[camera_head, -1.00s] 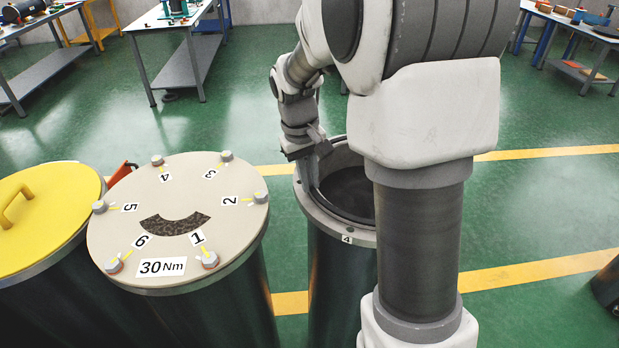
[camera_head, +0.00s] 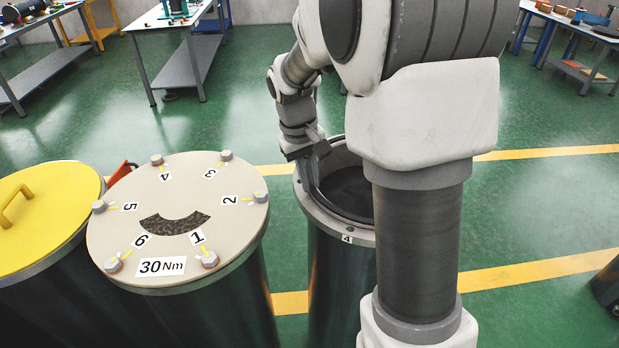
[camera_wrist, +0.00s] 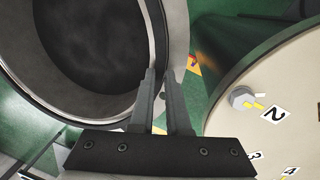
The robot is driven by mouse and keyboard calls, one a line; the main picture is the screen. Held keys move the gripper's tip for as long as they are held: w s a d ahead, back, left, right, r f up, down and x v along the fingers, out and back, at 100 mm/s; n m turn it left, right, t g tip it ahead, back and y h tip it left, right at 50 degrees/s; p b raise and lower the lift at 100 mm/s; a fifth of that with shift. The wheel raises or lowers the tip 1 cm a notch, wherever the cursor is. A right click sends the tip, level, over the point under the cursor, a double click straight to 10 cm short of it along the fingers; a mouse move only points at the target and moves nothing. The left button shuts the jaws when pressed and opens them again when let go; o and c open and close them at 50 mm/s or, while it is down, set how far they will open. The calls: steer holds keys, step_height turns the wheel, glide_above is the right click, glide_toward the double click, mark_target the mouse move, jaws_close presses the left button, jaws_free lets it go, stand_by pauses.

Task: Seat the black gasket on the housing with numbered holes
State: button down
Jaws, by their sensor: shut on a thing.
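The housing (camera_head: 318,216) is a dark cylinder with a grey flange, and the number 4 shows at its front edge. Its flange (camera_wrist: 178,32) also shows in the wrist view, around a dark open bore. The black gasket (camera_head: 336,213) is a thin dark ring lying along the inner side of the flange; my arm hides its right part. My gripper (camera_head: 315,182) is at the left side of the flange. In the wrist view its fingers (camera_wrist: 160,78) are shut on the gasket's rim (camera_wrist: 159,35). I cannot tell whether the gasket touches the flange all round.
Left of the housing stands a cylinder with a beige bolted cover (camera_head: 185,180) marked 30 Nm, close to the fingers in the wrist view. A yellow lid (camera_head: 50,205) with a handle is at the far left. Benches (camera_head: 180,20) stand behind. Green floor between is clear.

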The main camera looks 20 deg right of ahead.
steer(key=shift+f, duration=0.3)
stand_by(0.7)
steer(key=c, duration=0.8)
jaws_free()
steer(key=r+p, duration=0.1)
steer(key=r, duration=0.1)
steer(key=r+p, duration=0.2)
steer(key=a+r+p, duration=0.1)
steer(key=r, duration=0.2)
steer(key=shift+p, duration=0.4)
stand_by(0.4)
